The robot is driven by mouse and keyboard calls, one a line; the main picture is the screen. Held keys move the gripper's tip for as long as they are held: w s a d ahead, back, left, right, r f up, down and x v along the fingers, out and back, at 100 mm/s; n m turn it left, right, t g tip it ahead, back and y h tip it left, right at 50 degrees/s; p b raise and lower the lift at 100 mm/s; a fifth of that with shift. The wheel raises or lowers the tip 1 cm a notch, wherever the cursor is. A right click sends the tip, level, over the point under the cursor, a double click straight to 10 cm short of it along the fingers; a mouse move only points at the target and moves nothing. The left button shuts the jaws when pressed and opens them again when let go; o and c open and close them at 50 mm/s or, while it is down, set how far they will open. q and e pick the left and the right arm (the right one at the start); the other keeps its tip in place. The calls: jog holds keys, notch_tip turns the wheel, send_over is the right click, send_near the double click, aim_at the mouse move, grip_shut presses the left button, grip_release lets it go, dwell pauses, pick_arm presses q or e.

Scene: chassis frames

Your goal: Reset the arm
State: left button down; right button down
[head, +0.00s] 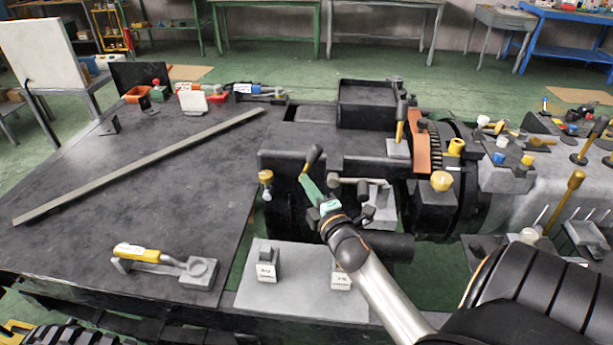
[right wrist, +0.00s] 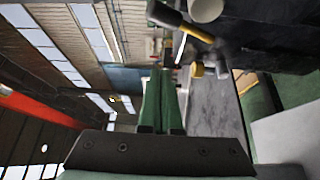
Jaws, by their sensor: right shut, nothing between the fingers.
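My right arm reaches in from the lower right of the head view. Its gripper (head: 304,180) has green fingers and points up and left, in front of the dark machine block (head: 290,155). In the picture the fingertips overlap the foot of a black-knobbed lever (head: 313,155); I cannot tell if they touch it. In the right wrist view the green fingers (right wrist: 160,74) lie together with nothing held between them. My left gripper is not in view.
A yellow-handled tool on a grey stand (head: 140,255) and a long metal bar (head: 150,160) lie on the dark bench (head: 70,240). A light plate (head: 300,300) with two small labelled blocks lies below my gripper. Several levers and knobs stand on the right.

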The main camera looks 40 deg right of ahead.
dwell(0.4)
jog(key=s+a+f+m+g+y, duration=0.3)
jog(key=s+a+f+m+g, duration=0.35)
jog(key=s+a, duration=0.45)
jog(key=s+a+f+m+g+y, duration=0.3)
jog(key=s+a+f+m+g, duration=0.35)
jog(key=s+a, duration=0.5)
notch_tip(320, 180, down, 9)
jog(key=w+a+n+t+y+p, duration=0.1)
jog(key=w+a+t+y, duration=0.1)
jog(key=t, duration=0.3)
jog(key=shift+w+f, duration=0.15)
jog(key=shift+w, duration=0.25)
